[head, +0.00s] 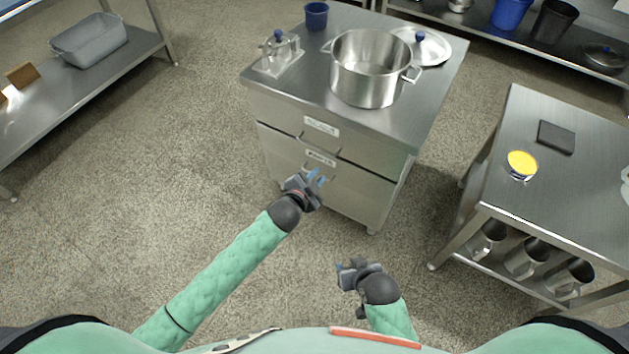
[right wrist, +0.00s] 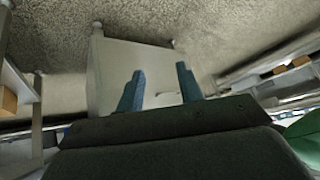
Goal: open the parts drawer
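A steel cabinet with two drawers stands ahead of me in the head view. Its upper drawer (head: 355,146) and lower drawer (head: 350,195) both look closed. Each has a small white label and a bar handle; the lettering is too small to read surely.
On the cabinet top (head: 300,95) stand a steel pot (head: 365,85), a lid (head: 425,46), a clear lidded box (head: 280,55) and a blue cup (head: 316,16). A steel table (head: 520,205) is at the right and a shelf (head: 120,60) at the left. The floor before the drawers is clear.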

